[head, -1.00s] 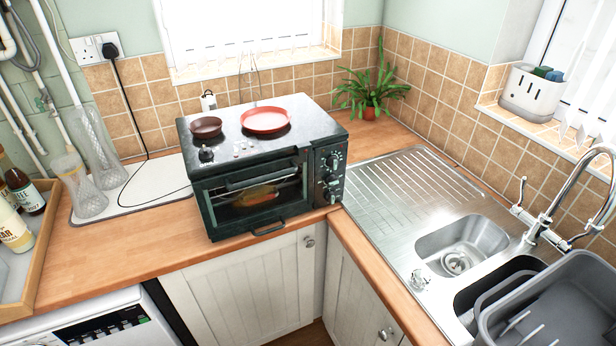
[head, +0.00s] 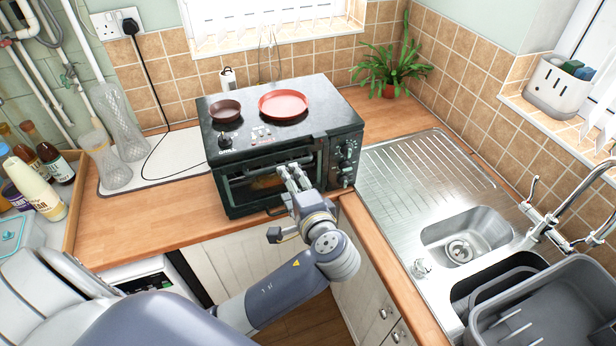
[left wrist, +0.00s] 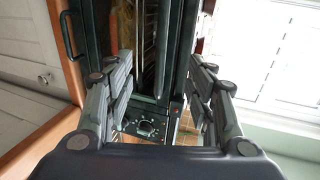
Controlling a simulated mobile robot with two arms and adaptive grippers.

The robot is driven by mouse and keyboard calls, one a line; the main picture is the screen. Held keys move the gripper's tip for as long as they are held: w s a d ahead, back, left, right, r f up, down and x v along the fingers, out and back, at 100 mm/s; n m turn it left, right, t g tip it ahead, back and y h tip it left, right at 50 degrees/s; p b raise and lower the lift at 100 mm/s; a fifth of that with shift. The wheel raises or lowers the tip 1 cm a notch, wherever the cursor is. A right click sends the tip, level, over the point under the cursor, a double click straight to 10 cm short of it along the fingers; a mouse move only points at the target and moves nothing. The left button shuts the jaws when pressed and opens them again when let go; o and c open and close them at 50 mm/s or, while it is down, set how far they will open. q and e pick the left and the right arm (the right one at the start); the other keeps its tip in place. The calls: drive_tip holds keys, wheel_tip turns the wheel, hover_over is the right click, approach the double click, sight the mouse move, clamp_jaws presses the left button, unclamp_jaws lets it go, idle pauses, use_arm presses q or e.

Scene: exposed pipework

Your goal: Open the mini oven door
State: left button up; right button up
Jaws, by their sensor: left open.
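The mini oven (head: 232,150) is a dark box on the wooden counter, with its glass door (head: 238,192) shut. In the left wrist view the oven front appears turned sideways, and the bar-shaped door handle (left wrist: 167,62) runs between my fingers. My left gripper (head: 291,172) is at the upper right of the oven door. Its fingers (left wrist: 160,70) are spread apart on both sides of the handle, not closed on it. Whether a finger touches the oven cannot be told. My left arm hides part of the door. My right gripper is out of view.
A dark pan (head: 225,111) and a red pan (head: 284,104) sit on the oven. A lower black handle (left wrist: 68,35) is below the door. Control knobs (head: 347,152) are on the right. The sink (head: 468,235) is to the right; glass vases (head: 122,125) stand left.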

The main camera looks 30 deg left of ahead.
sight(280, 165)
use_arm(q)
drive_tip(key=shift+b+x, duration=0.45)
drive_tip(key=shift+x, duration=4.35)
drive_tip(key=shift+s, duration=0.1)
clamp_jaws()
